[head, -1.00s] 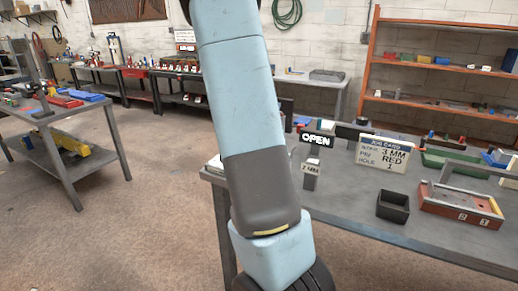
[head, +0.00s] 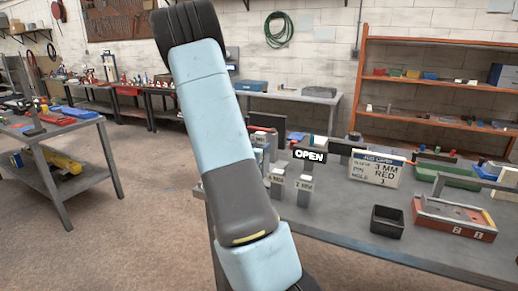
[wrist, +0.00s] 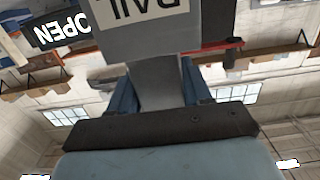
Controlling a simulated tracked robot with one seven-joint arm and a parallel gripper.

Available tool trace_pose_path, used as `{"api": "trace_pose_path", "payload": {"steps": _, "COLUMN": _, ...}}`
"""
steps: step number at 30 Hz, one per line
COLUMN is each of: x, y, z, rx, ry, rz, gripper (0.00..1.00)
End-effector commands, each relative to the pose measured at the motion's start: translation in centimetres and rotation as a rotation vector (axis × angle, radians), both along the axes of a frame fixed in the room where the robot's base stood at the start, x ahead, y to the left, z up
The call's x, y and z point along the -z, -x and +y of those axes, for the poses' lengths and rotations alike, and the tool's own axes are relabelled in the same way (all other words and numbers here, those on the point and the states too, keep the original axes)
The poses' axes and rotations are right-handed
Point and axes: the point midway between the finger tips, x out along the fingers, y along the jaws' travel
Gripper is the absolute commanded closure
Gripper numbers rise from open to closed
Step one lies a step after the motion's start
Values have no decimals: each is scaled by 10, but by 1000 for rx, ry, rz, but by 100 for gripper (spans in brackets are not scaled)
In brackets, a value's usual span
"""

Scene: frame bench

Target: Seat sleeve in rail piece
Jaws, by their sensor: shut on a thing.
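In the wrist view my gripper (wrist: 158,92) has its two blue fingers closed on the narrow stem of a grey piece (wrist: 155,70). A wide block above the stem carries a white label, upside down, that seems to read RAIL. In the head view the gripper is hidden behind my arm. A red rail piece (head: 452,218) with a grey handle-like bar and the numbers 2 and 1 sits on the bench at the right. Grey upright pieces with small size labels (head: 304,190) stand just right of my arm. I cannot tell which thing is the sleeve.
An empty dark bin (head: 387,220) sits left of the rail piece. A green tray (head: 445,177) lies behind. The bench (head: 340,228) is clear in front.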

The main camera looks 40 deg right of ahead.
Motion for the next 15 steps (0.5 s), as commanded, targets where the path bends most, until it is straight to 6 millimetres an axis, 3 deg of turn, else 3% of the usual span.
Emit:
{"api": "trace_pose_path", "payload": {"steps": 1, "x": 7, "y": 1, "z": 1, "rx": 0, "ry": -2, "rz": 7, "gripper": 100}}
{"api": "trace_pose_path", "payload": {"steps": 15, "x": 7, "y": 0, "z": -1, "rx": 1, "ry": 5, "rz": -4, "gripper": 100}}
